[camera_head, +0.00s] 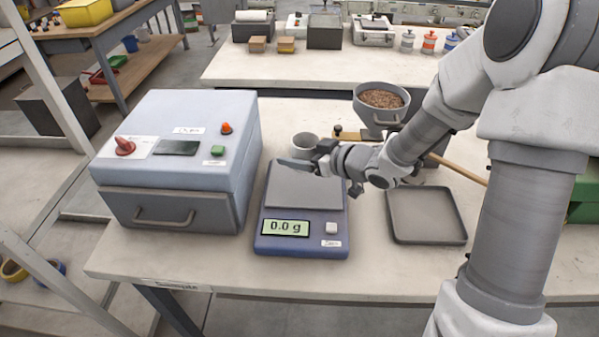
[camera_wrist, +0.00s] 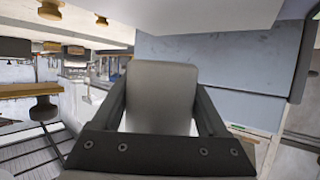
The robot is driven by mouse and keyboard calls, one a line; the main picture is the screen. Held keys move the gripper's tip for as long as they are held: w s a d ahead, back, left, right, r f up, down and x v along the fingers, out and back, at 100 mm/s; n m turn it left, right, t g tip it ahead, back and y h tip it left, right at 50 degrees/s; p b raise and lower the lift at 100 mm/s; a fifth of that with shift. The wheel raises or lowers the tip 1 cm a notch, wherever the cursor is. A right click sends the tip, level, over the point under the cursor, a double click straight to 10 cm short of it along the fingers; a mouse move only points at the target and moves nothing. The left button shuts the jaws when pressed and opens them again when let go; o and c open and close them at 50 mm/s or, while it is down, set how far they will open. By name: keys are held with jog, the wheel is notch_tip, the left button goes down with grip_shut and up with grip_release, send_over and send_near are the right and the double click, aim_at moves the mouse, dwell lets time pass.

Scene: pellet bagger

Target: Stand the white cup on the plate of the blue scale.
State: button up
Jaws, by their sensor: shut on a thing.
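The white cup (camera_head: 305,140) shows just behind my near finger in the head view, its rim up. My gripper (camera_head: 304,158) is shut on it from the side, over the rear part of the blue scale (camera_head: 330,243). In the wrist view, which is upside down, the cup (camera_wrist: 160,92) appears grey between my two fingers (camera_wrist: 163,110). The cup's lower part is hidden in the head view, so contact with the plate cannot be seen. The scale's grey plate (camera_head: 303,190) has its front part bare. The display (camera_head: 285,228) reads 0.0 g.
A blue-grey sealing machine (camera_head: 180,150) stands left of the scale. An empty grey tray (camera_head: 427,215) lies right. A pan of brown pellets (camera_head: 383,99) stands behind my arm, near brass weights (camera_head: 340,131). The table's front strip (camera_head: 200,262) is clear.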

aim_at(298, 176)
jog(key=shift+f+b, duration=0.5)
jog(key=shift+f, duration=1.8)
jog(key=shift+f, duration=0.15)
jog(key=o, duration=1.4)
jog(key=shift+c, duration=0.2)
jog(key=shift+r, duration=0.2)
jog(key=shift+s+d+r, duration=0.15)
jog(key=shift+d, duration=0.15)
jog(key=p+v, duration=0.2)
jog(key=v, duration=0.9)
jog(key=shift+s+d, duration=0.1)
jog(key=shift+s, duration=0.05)
